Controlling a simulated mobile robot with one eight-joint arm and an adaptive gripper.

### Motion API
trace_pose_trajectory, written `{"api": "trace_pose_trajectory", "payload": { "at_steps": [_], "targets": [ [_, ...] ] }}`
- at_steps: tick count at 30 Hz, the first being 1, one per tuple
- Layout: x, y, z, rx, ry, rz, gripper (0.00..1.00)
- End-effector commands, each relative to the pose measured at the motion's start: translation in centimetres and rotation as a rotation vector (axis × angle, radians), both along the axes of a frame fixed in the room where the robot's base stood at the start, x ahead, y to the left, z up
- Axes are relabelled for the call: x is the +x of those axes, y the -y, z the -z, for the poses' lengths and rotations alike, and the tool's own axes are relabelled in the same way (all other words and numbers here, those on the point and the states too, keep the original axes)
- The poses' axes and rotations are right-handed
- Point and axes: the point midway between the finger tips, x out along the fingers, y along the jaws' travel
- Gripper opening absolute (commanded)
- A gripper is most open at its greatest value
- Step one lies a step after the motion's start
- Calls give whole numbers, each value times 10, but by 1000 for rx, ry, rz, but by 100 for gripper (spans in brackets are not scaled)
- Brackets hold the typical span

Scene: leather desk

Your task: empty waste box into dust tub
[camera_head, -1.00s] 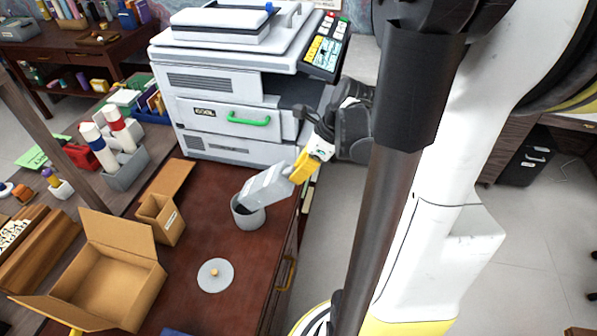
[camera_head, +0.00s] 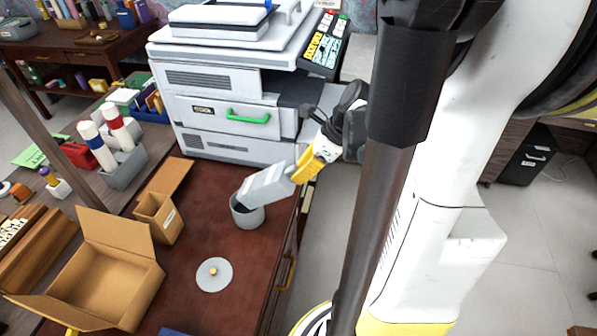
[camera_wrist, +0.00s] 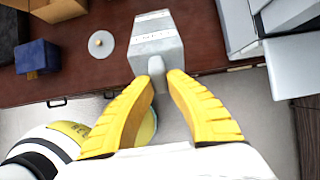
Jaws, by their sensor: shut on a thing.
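The waste box (camera_head: 266,187) is a grey box, tilted with its far end down over the mouth of the dust tub. My gripper (camera_head: 301,170), with yellow fingers, is shut on its near end. In the wrist view the fingers (camera_wrist: 160,84) close on a small grip of the waste box (camera_wrist: 156,48). The dust tub (camera_head: 247,217) is a round grey tub upright on the desk. The inside of the tub is mostly hidden, and whether anything falls out of the box cannot be seen. A round grey lid with a knob (camera_head: 214,275) lies flat on the desk.
A large grey copier (camera_head: 235,115) stands just behind the tub. An open cardboard box (camera_head: 98,281) and a smaller carton (camera_head: 158,216) stand to the left. The desk top (camera_head: 200,235) is bare between carton and tub.

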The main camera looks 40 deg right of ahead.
Motion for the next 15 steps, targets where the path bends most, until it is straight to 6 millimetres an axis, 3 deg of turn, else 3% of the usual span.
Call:
{"api": "trace_pose_trajectory", "payload": {
  "at_steps": [15],
  "targets": [
    [-10,7,12,53,85,1,0]
  ]
}}
